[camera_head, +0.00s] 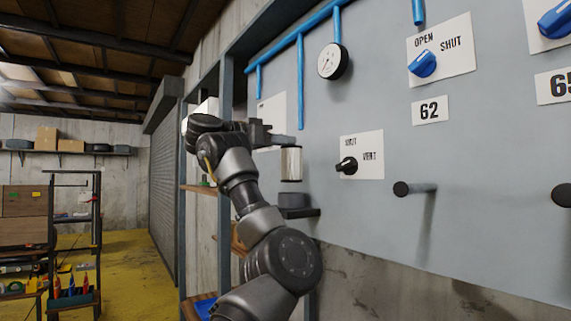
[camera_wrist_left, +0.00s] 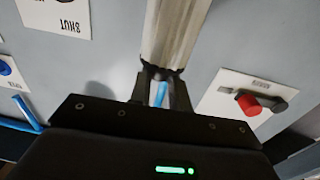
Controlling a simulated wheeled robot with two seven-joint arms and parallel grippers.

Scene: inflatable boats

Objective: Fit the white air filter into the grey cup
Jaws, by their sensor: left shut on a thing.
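The white air filter (camera_head: 291,165) is an upright pale cylinder with a dark rim at its lower end. My left gripper (camera_head: 276,139) is shut on its top end. In the left wrist view the filter (camera_wrist_left: 176,35) runs up from between the fingertips (camera_wrist_left: 162,76). The grey cup (camera_head: 294,200) sits on a small dark bracket on the wall panel. The filter hangs just above the cup, with a small gap showing between them. The inside of the cup is hidden. My right gripper is not in view.
The grey panel (camera_head: 470,220) carries a black valve knob (camera_head: 347,165), a gauge (camera_head: 332,61), blue pipes (camera_head: 301,80) and a dark peg (camera_head: 402,189), all right of or above the cup. A red knob (camera_wrist_left: 249,104) shows in the wrist view. Shelves (camera_head: 75,235) stand far left.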

